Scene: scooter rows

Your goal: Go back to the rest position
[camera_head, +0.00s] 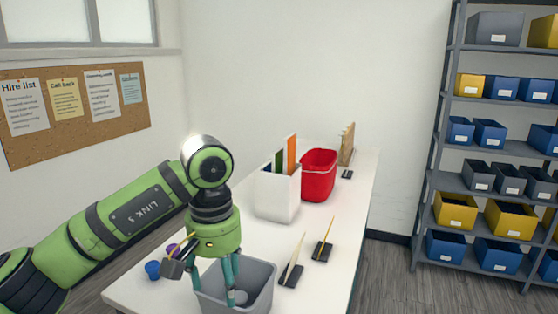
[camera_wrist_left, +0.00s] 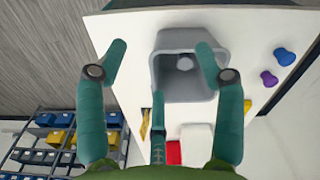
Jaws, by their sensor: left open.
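My left gripper (camera_head: 230,282) is over the grey bin (camera_head: 262,287) on the white table (camera_head: 329,221) in the head view. The left wrist view shows its teal fingers (camera_wrist_left: 160,62) spread apart with nothing between them, and the grey bin (camera_wrist_left: 158,85) beyond them. A small round light-grey thing (camera_wrist_left: 184,63) lies inside the bin; I cannot tell what it is. My right gripper is in neither view.
Behind the bin stand a white box (camera_head: 277,197) with upright folders and a red bucket (camera_head: 318,176). Two dark brush-like tools (camera_head: 291,275) lie right of the bin. Blue (camera_head: 153,270) and purple (camera_head: 171,249) items sit left. Shelves (camera_head: 480,145) stand right, past open floor.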

